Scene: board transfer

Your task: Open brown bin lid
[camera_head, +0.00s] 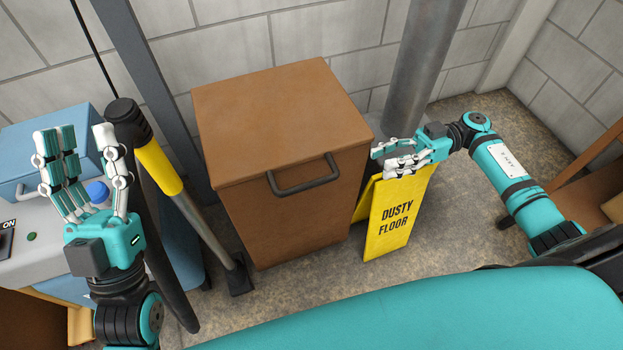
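The brown bin (285,222) stands on the floor in the middle of the head view. Its flat brown lid (275,112) is closed, with a dark bar handle (305,178) on the front edge. My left gripper (90,150) is at the left, fingers pointing up and spread apart, with nothing between them, well apart from the bin. My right gripper (388,158) is just right of the lid's right front corner, fingers pointing left. It is apart from the handle and holds nothing that I can see. I cannot tell whether it touches the bin's side.
A yellow "DUSTY FLOOR" sign (396,215) stands right of the bin, below my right gripper. A yellow and black pole (160,165) leans at the bin's left. A grey pipe (420,70) rises behind right. A blue box (45,155) is at the far left.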

